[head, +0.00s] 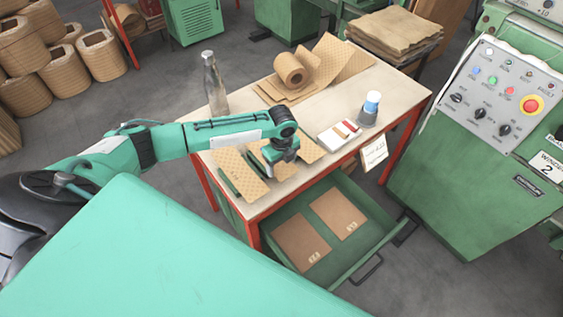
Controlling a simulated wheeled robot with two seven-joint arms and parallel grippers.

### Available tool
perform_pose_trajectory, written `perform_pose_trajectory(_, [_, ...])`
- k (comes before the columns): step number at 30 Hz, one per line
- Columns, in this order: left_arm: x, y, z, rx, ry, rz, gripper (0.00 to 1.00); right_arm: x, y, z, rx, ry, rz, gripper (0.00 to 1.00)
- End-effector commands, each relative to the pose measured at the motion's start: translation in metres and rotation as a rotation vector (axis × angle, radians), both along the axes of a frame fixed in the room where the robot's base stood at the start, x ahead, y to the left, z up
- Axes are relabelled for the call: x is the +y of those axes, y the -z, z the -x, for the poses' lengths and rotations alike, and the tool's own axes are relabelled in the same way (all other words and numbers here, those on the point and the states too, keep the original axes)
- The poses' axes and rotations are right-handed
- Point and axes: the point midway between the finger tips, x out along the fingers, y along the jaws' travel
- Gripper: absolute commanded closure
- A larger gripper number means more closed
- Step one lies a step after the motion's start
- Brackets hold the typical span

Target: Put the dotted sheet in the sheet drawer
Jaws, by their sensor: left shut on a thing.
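Tan sheets lie at the near left of the table; one at the left (238,166) has a faint dotted pattern, and another sheet (308,150) shows just right of my left gripper. My left gripper (286,158) points down among these sheets and is shut on a tan sheet; its fingertips are partly hidden, and I cannot tell exactly which edge it holds. The green sheet drawer (372,252) is pulled open below the table's front. Two brown sheets with pale marks lie flat in it, one at the left (300,243) and one at the right (338,213). My right gripper is out of view.
Dark green strips (229,184) lie by the sheets. A green control machine (460,160) stands right of the drawer.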

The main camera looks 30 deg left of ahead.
Motion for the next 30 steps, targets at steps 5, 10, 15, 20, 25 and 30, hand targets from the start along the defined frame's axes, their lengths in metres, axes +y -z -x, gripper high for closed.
perform_pose_trajectory(5, [0.0,0.004,0.0,0.0,0.0,0.0,0.19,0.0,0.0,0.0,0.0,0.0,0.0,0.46])
perform_pose_trajectory(10, [0.0,0.003,0.0,0.0,0.0,0.0,0.07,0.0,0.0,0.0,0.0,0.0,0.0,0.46])
perform_pose_trajectory(15, [0.0,0.003,0.0,0.0,0.0,0.0,0.07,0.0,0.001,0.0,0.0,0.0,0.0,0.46])
perform_pose_trajectory(20, [0.0,0.003,0.0,-0.001,0.001,-0.001,0.07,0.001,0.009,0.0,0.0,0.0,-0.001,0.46])
perform_pose_trajectory(25, [0.0,-0.026,-0.001,-0.005,0.001,0.0,0.07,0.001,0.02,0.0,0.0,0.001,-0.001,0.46])
perform_pose_trajectory(30, [0.0,-0.07,-0.007,-0.004,0.0,0.001,0.07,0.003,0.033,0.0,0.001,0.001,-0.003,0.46])
